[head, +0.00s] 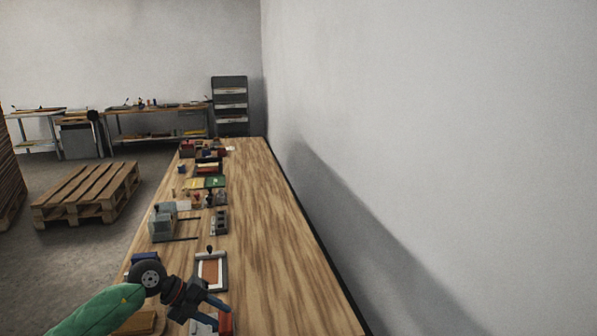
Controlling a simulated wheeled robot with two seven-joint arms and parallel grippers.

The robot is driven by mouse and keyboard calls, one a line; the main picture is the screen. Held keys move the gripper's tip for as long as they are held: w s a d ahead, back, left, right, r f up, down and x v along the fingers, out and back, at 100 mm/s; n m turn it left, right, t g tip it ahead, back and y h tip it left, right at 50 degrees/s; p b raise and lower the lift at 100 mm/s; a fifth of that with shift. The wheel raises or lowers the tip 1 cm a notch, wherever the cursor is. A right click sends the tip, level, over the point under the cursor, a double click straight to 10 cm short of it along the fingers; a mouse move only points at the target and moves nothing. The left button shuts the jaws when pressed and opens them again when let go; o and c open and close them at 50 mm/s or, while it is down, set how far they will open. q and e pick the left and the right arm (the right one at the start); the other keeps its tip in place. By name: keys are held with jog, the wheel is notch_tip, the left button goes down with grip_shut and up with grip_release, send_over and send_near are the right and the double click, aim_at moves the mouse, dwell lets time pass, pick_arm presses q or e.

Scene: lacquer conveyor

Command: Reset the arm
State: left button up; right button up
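My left arm (105,308), with a green sleeve and a dark wrist, comes in at the lower left. My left gripper (213,315) is over the near end of the long wooden table (275,240). Its two blue-grey fingers are spread apart, and I see nothing held between them. A red and light-grey item (227,324) lies beneath or just beyond the fingertips, partly hidden by them. I cannot tell whether they touch it. My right gripper is not in view.
A framed tray (211,255) with a brown inside stands just beyond the gripper. A grey device (162,222) and several small items line the table's left side. The right side is clear, beside a white wall (430,150). A pallet (87,190) lies on the floor.

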pick_arm(q)
jog(key=s+d+r+n+t+h, duration=0.4)
jog(key=d+r+n+t+h, duration=0.3)
jog(key=d+r+n+t, duration=0.4)
jog(key=s+a+f+n+t+y, duration=0.1)
jog(key=s+a+f+n+y, duration=0.4)
jog(key=a+f+n+y, duration=0.3)
jog(key=s+a+f+n+t+y, duration=0.1)
jog(key=s+a+f+n+y, duration=0.35)
jog(key=f+n+y, duration=0.55)
jog(key=s+f+g+h, duration=0.1)
jog(key=s+f+g, duration=0.3)
jog(key=s, duration=0.3)
jog(key=s+d+f+n+g, duration=0.1)
jog(key=s+f+g, duration=0.25)
jog(key=s, duration=0.35)
jog(key=s+f+g+h, duration=0.1)
jog(key=s+f+g, duration=0.25)
jog(key=s, duration=0.35)
jog(key=s+d+f+g, duration=0.1)
jog(key=s+d+f, duration=0.1)
jog(key=f, duration=1.3)
jog(key=s+d+f+g, duration=0.1)
jog(key=d+f, duration=0.2)
jog(key=f, duration=1.3)
jog(key=shift+s, duration=0.4)
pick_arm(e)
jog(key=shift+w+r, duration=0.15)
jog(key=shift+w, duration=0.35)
